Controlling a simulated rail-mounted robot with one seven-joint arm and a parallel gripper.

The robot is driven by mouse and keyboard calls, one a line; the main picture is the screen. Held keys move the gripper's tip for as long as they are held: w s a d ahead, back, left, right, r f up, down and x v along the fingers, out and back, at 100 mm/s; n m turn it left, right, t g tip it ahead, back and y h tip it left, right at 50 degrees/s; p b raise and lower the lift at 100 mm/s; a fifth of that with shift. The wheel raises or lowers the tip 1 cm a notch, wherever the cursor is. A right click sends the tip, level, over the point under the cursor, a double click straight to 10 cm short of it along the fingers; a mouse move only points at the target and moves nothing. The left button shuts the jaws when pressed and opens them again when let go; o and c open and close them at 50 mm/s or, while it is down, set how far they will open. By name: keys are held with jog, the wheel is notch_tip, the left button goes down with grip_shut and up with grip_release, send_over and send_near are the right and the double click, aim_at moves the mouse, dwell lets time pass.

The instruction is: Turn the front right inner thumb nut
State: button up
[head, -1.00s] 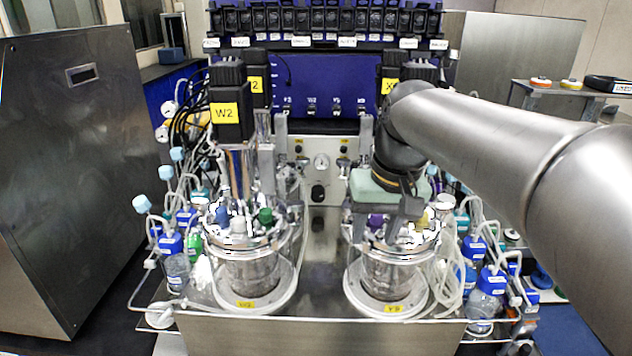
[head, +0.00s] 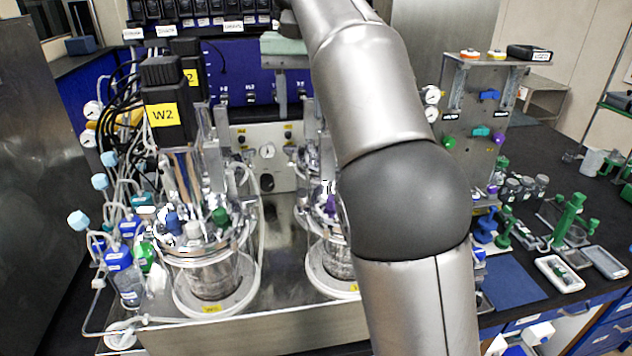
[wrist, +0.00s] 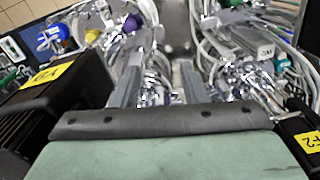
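The right glass vessel (head: 338,262) stands on the steel deck, its right side hidden behind my arm in the head view. Its metal lid carries a purple cap (head: 331,205), and a purple cap also shows in the wrist view (wrist: 131,23). I cannot pick out the front right inner thumb nut among the bright lid fittings. My gripper (head: 293,108) is raised near the blue back panel, above and behind the right vessel. In the wrist view its two grey fingers (wrist: 158,78) are apart, with nothing visibly held between them.
The left vessel (head: 208,276) and its W2 motor (head: 165,112) stand at left. Black motors with yellow labels (wrist: 52,75) flank my gripper. Tubing and blue-capped bottles (head: 117,258) crowd the left side. A steel valve stand (head: 480,105) and green tools (head: 568,215) are at right.

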aim_at(302, 194)
notch_tip(302, 194, down, 17)
jog(key=b, duration=0.3)
jog(key=shift+a, duration=0.1)
grip_shut()
dwell(0.3)
